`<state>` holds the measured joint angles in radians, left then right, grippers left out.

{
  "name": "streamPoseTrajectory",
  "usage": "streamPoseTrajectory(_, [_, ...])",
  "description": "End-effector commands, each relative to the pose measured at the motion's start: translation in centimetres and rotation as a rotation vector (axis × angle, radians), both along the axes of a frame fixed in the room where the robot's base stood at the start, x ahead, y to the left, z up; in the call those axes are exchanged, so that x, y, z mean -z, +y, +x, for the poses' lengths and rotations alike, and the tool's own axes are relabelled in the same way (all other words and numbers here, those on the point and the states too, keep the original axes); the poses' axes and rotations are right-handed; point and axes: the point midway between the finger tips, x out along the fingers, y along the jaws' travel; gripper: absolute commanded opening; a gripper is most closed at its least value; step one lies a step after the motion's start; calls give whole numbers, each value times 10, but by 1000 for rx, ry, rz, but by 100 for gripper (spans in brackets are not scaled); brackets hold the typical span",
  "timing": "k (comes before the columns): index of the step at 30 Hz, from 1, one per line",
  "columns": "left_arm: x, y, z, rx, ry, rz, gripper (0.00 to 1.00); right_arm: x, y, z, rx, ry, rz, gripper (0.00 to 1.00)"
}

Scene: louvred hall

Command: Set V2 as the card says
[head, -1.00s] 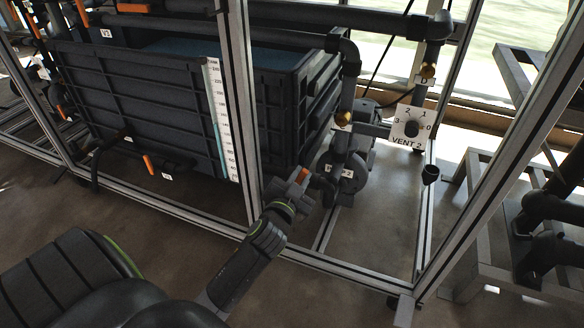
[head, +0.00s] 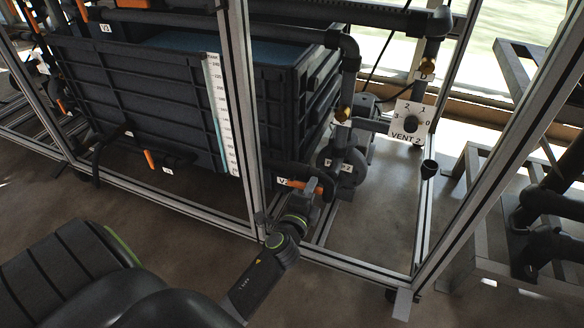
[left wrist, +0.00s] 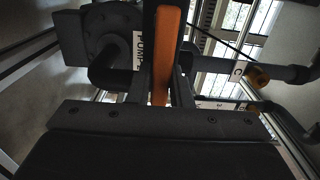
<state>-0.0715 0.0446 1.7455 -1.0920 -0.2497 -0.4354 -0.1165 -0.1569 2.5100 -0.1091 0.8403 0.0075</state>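The V2 valve shows by its white label (head: 283,181) low beside the dark tank. Its orange lever (head: 297,184) lies nearly level, pointing right. My left gripper (head: 316,190) is at the right end of this lever. In the left wrist view the orange lever (left wrist: 166,55) runs upright in the picture between my left gripper's two fingers (left wrist: 162,88), which stand apart; firm contact cannot be made out. The valve body is partly hidden by the frame post and pipe. No readable card shows. My right gripper is not in view.
A metal frame post (head: 238,110) stands just left of the lever. The pump (head: 345,165) is close behind the gripper. A VENT 2 dial plate (head: 410,122) is farther right. The tank (head: 150,100) carries a level scale (head: 218,110). Floor in front is clear.

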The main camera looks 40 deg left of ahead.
Motion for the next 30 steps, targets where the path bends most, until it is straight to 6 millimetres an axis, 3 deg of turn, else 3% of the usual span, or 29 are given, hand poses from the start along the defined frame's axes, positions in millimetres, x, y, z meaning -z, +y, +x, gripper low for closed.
streamPoseTrajectory(1, [1, 0, 0, -1, 2, -1, 25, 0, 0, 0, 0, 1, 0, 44])
streamPoseTrajectory(5, [0, 0, 0, 0, 1, -2, 42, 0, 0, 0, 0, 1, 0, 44])
streamPoseTrajectory(14, [0, 0, -2, 0, -1, -3, 42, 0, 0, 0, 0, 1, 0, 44])
streamPoseTrajectory(30, [0, -15, -61, -1, -1, -4, 42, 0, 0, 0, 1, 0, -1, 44])
